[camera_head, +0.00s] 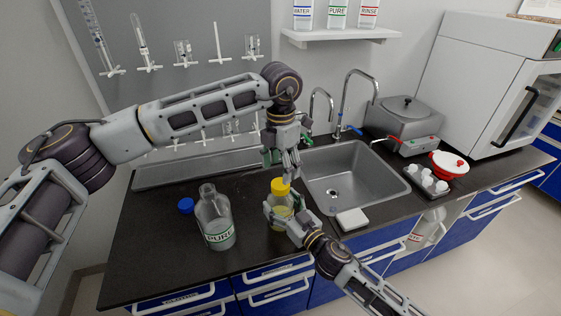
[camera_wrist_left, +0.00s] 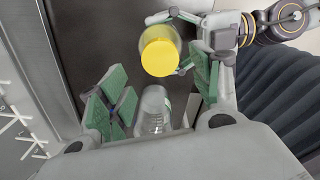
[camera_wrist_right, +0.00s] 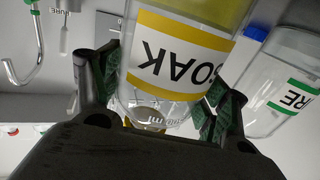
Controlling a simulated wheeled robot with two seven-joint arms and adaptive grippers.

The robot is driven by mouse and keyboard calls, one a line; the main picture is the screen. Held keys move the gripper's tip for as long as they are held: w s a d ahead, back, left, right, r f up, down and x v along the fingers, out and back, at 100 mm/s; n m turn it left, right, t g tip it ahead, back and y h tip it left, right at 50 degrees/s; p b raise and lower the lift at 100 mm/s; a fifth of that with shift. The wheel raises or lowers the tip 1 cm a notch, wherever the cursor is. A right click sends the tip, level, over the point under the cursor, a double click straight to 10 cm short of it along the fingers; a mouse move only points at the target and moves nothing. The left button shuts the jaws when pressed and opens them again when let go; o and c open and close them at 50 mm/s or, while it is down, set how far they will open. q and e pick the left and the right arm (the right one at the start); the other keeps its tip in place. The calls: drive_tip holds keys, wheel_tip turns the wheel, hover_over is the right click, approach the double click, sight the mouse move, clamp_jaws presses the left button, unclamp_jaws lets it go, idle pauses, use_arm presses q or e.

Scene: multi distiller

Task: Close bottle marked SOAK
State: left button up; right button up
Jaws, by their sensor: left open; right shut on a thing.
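The SOAK bottle (camera_head: 281,211) stands upright near the sink's left side, with yellowish liquid inside. Its label (camera_wrist_right: 182,55) shows upside down in the right wrist view. A yellow cap (camera_head: 280,186) sits on its top; how tightly cannot be told. My right gripper (camera_head: 285,219) is shut around the bottle's body, with its fingers on both sides in the right wrist view (camera_wrist_right: 160,98). My left gripper (camera_head: 281,160) is open just above the cap. In the left wrist view, the cap (camera_wrist_left: 160,56) lies forward of the space between the open fingers (camera_wrist_left: 160,92).
An uncapped clear PURE bottle (camera_head: 215,222) stands left of the SOAK bottle, with a blue cap (camera_head: 186,205) beside it. The sink (camera_head: 350,175) is to the right, with taps behind. A white block (camera_head: 352,220) lies at the sink's front edge.

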sight(280, 183)
use_arm(q)
drive_tip(key=shift+f, duration=3.15)
drive_tip(key=c, duration=1.1)
drive_tip(key=shift+m, duration=0.9)
drive_tip(key=o, duration=1.2)
drive_tip(key=shift+r, duration=0.1)
